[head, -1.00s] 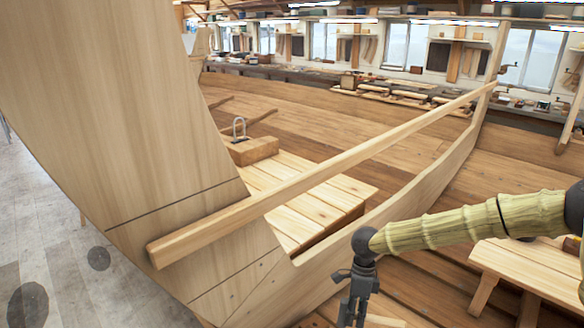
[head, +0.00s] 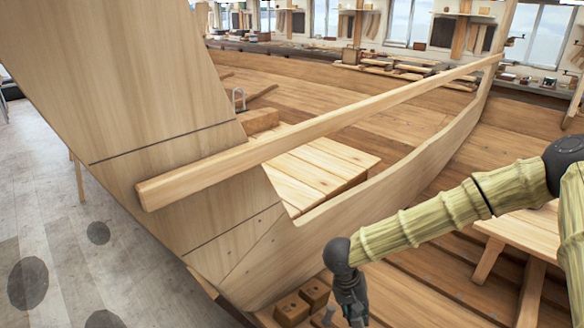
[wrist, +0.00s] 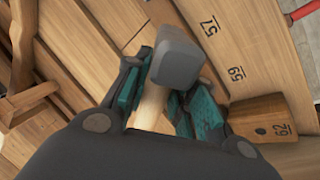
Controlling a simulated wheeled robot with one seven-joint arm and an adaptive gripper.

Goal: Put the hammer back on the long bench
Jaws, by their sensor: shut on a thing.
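My gripper (wrist: 165,100) is shut on the hammer (wrist: 177,63) in the wrist view. The hammer has a dark grey block head and a pale wooden handle. The handle lies between the teal finger pads, with the head just beyond the fingertips. In the head view my gripper (head: 354,312) hangs at the bottom edge, partly cut off, so the hammer is hard to make out there. A long bench (head: 285,47) runs along the far wall under the windows, beyond the hull, with wood pieces and tools on it. My gripper is far from it.
The planked hull with its pale stem (head: 120,80) and a slanting timber (head: 320,133) stands between me and the far wall. Wooden blocks (head: 292,308) lie left of my gripper. A low wooden bench (head: 520,228) is at right. Numbered boards (wrist: 240,40) show in the wrist view. Grey floor is clear at left.

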